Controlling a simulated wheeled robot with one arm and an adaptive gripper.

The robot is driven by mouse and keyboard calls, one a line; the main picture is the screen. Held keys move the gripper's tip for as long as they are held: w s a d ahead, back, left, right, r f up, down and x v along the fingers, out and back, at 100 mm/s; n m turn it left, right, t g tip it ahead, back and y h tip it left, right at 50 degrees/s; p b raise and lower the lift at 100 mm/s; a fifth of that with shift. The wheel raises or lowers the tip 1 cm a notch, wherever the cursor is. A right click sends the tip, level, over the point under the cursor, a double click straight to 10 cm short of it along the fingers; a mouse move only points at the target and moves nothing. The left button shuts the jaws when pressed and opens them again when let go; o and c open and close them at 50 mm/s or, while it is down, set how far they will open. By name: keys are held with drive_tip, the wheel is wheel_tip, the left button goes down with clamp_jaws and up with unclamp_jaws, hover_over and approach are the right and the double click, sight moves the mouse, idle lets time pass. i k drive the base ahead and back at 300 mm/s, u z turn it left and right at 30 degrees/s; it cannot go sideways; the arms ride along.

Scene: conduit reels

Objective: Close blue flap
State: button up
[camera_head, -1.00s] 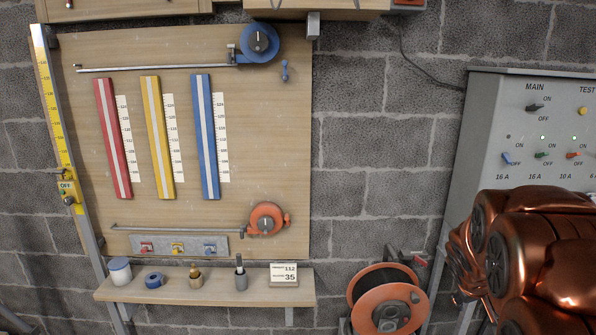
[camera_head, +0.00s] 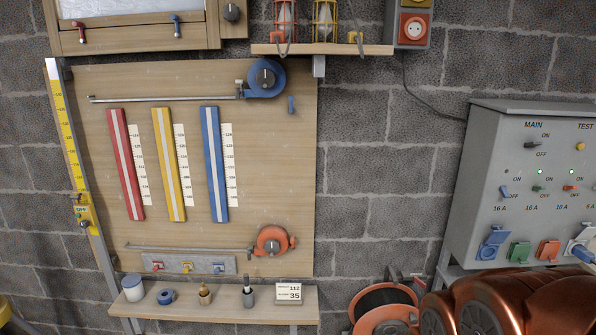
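A blue socket with its blue flap (camera_head: 494,240) is on the lower front of the grey switch box (camera_head: 460,195) at the right. The blue flap looks raised and tilted, unlike the flatter green cover (camera_head: 519,252) and orange cover (camera_head: 547,250) beside it. It is small, so its exact angle is hard to tell. My copper-coloured arm shows at the bottom right, below the sockets.
An orange reel (camera_head: 385,310) stands low, left of my arm. The wooden board (camera_head: 290,150) with coloured strips and a small shelf (camera_head: 215,306) are at the left. Bare block wall lies between.

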sight(497, 237)
drive_tip(key=u, duration=1.15)
drive_tip(key=i, duration=2.35)
drive_tip(key=z, duration=3.4)
